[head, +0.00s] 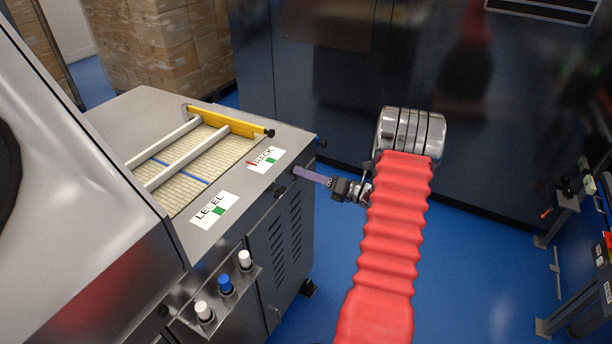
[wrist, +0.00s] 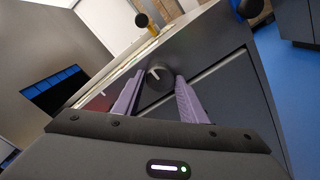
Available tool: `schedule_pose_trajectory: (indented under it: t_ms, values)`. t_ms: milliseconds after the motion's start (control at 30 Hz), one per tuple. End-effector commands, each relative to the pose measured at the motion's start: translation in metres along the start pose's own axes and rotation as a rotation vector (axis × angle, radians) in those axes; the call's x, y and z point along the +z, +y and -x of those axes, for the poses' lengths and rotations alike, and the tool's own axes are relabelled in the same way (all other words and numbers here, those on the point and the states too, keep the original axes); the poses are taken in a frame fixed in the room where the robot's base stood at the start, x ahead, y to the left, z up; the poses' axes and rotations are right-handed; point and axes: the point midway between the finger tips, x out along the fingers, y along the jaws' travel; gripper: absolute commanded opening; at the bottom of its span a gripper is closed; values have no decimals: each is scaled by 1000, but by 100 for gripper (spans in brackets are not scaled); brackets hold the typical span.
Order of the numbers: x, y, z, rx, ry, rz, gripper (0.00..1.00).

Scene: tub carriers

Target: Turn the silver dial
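A round dial (wrist: 158,75) with a pale pointer line shows in the wrist view on the grey machine's side panel. It looks dark grey there rather than silver. My gripper (wrist: 159,76) is open, with one purple finger to each side of the dial. The fingertips are close to its edges; I cannot tell whether they touch it. In the head view, my gripper (head: 299,171) reaches left to the machine's side, just below the TRACK label (head: 266,160). The dial is not clear there, at the fingertips.
The grey machine (head: 150,110) has a slatted conveyor bed with white rails and a yellow bar (head: 225,121). A LEVEL label (head: 214,210) lies nearer. White and blue buttons (head: 225,284) stick up at its front.

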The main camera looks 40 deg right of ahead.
Motion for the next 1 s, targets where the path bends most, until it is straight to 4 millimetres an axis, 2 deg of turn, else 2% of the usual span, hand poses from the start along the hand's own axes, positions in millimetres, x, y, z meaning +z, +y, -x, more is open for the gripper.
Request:
schedule_pose_trajectory:
  t_ms: [67, 367, 733, 1000]
  values:
    - [0, 0, 0, 0, 0, 0, 32]
    - [0, 0, 0, -1, 0, 0, 11]
    - [0, 0, 1, -1, 0, 39, 11]
    - [0, -1, 1, -2, -1, 175, 11]
